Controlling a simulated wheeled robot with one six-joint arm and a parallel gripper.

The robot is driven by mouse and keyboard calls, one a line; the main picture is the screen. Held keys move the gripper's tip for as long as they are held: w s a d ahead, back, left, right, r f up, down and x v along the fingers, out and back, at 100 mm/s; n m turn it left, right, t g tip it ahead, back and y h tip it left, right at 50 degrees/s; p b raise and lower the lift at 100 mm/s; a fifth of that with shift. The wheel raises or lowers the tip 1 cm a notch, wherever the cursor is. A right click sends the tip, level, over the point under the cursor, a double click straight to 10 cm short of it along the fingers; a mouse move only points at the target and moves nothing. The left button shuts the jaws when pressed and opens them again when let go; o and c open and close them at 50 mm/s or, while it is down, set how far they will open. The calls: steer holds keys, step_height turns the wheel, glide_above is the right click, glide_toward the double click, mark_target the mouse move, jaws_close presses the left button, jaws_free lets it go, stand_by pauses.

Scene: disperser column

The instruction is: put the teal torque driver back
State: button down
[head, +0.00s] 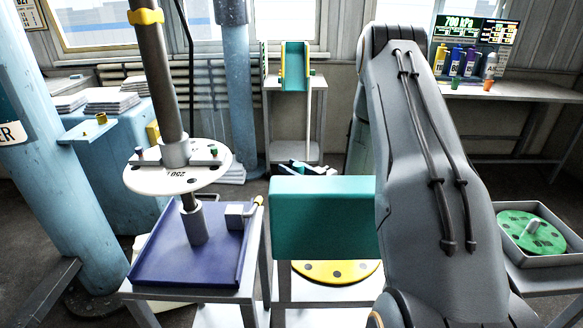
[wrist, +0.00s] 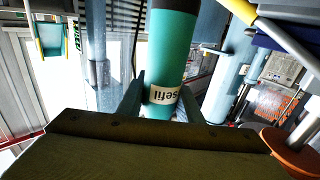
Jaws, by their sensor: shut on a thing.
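The teal torque driver (wrist: 172,55) shows in the wrist view as a thick teal cylinder with a dark upper end and a pale printed label. My gripper (wrist: 160,93) is shut on it, with a finger on each side near the label. The lower end of the driver is hidden behind my gripper's body. In the head view my arm hides the gripper, and I cannot make out the driver there. I cannot tell which place belongs to the driver.
A teal block (head: 322,218) stands left of my arm, partly covered by it. A disperser shaft with a white disc (head: 150,180) rises over a purple tray (head: 160,265). A grey tray (head: 540,252) holds a green disc at right.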

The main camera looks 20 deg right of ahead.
steer(key=shift+f, duration=0.15)
steer(key=c, duration=1.3)
jaws_free()
steer(key=shift+o, duration=0.2)
steer(key=b+v, duration=0.2)
steer(key=v, duration=1)
steer(key=shift+b, duration=0.3)
